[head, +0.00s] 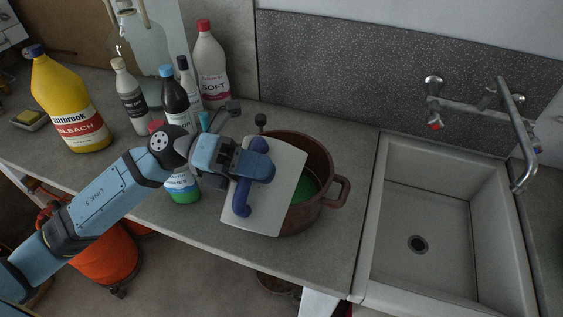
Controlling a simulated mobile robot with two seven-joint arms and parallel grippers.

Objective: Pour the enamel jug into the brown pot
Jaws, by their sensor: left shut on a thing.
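The enamel jug (282,195) is white with a dark blue handle (242,197). My left gripper (262,163) is shut on that handle. The jug is over the left part of the brown pot (326,205) and hides much of its opening. The jug looks tipped over, with its side facing the camera; its mouth and contents are hidden. The pot stands on the counter left of the sink, with a side handle at its right. Something green (307,188) shows inside it. My right gripper is not in view.
A yellow bleach bottle (66,105), a white red-capped bottle (211,68), a dark bottle (175,103) and a glass demijohn (148,50) stand left and behind. The sink (420,215) is right, with a tap (505,110). The counter's front edge runs close below the pot.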

